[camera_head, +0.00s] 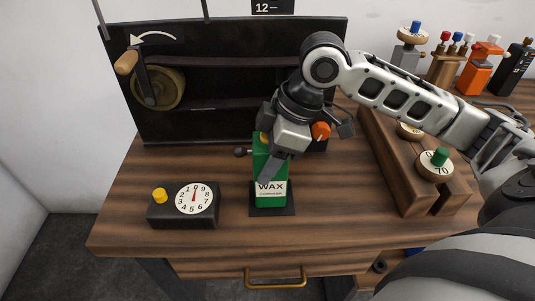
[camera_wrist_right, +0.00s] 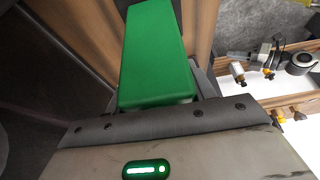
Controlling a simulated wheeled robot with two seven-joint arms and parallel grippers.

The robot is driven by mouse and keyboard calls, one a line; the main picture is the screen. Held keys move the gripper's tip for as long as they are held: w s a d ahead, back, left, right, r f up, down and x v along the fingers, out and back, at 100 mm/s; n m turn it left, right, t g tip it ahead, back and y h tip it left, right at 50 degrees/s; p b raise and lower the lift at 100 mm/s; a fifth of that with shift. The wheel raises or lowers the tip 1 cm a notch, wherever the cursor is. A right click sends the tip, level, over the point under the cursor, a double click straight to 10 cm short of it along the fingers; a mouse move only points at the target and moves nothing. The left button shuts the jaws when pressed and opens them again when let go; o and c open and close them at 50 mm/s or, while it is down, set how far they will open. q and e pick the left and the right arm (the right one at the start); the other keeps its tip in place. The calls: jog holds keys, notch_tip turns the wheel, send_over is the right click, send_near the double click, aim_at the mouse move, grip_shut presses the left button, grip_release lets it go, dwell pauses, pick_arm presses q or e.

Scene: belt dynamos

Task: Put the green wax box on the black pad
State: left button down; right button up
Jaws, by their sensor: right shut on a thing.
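The green wax box (camera_head: 271,192) stands upright on the black pad (camera_head: 257,212) near the front middle of the wooden table in the head view. Its label reads "WAX". My right gripper (camera_head: 272,164) comes down from above and is shut on the box. The pad's dark edge shows around the foot of the box; whether the box's underside touches it fully I cannot tell. In the right wrist view the green box (camera_wrist_right: 155,55) fills the space at the fingers, and the pad is hidden there. My left gripper is not in view.
A dial box (camera_head: 184,204) with a yellow button stands left of the pad. A black crank machine (camera_head: 220,80) stands behind. A grooved wooden block (camera_head: 405,165) with round weights lies to the right. A brass drawer handle (camera_head: 275,278) is below the table's front edge.

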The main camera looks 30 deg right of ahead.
jog(key=o, duration=1.4)
jog(key=shift+f, duration=0.1)
pick_arm(q)
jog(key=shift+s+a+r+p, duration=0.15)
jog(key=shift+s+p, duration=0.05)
jog(key=shift+p, duration=0.45)
pick_arm(e)
jog(key=v, duration=1.2)
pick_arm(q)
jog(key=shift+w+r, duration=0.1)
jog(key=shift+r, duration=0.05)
